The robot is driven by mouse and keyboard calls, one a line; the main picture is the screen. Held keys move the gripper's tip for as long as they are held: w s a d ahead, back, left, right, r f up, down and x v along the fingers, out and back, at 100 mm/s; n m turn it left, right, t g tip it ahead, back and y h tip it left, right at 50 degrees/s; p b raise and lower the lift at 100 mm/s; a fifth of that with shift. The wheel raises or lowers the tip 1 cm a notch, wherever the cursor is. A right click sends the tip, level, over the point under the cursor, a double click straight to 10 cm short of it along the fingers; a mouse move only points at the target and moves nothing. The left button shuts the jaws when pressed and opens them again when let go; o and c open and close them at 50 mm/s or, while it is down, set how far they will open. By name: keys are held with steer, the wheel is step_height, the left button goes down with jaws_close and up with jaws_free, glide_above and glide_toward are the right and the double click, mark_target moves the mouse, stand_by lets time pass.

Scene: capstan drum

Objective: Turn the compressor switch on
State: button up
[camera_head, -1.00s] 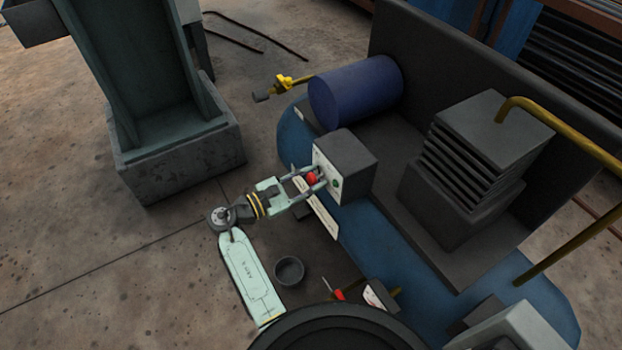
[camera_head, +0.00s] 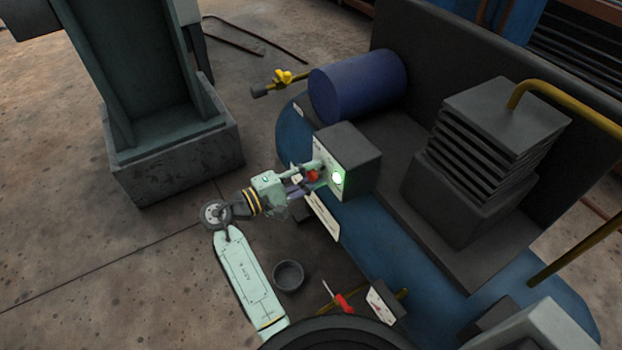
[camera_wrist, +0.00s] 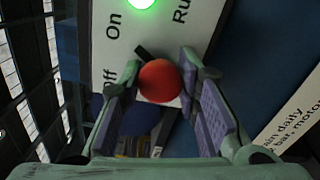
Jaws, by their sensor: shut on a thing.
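The compressor switch is a red knob (camera_wrist: 160,82) on a grey control box (camera_head: 351,160) with a white label face marked "Off", "On" and "Run" in the wrist view. A green lamp (camera_head: 337,178) on that face glows brightly; it also shows at the top of the wrist view (camera_wrist: 142,3). My gripper (camera_head: 313,175) is at the box face, with its fingers on either side of the red knob, shut on it. In the wrist view a short dark pointer beside the knob points up and left, between the "Off" and "On" words.
The control box stands on a blue compressor tank (camera_head: 380,235), beside a dark blue motor cylinder (camera_head: 358,88) and a finned block (camera_head: 490,140). A red-handled valve (camera_head: 344,303) and a gauge (camera_head: 381,303) are near the front. Open concrete floor lies left.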

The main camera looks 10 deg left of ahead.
steer(key=shift+f+m+b, duration=0.15)
steer(key=shift+m+b, duration=0.7)
steer(key=shift+m, duration=0.35)
steer(key=o, duration=1.2)
steer(key=shift+s+a, duration=0.1)
steer(key=v, duration=1.1)
steer(key=shift+s+a, duration=0.25)
steer(key=shift+s, duration=0.05)
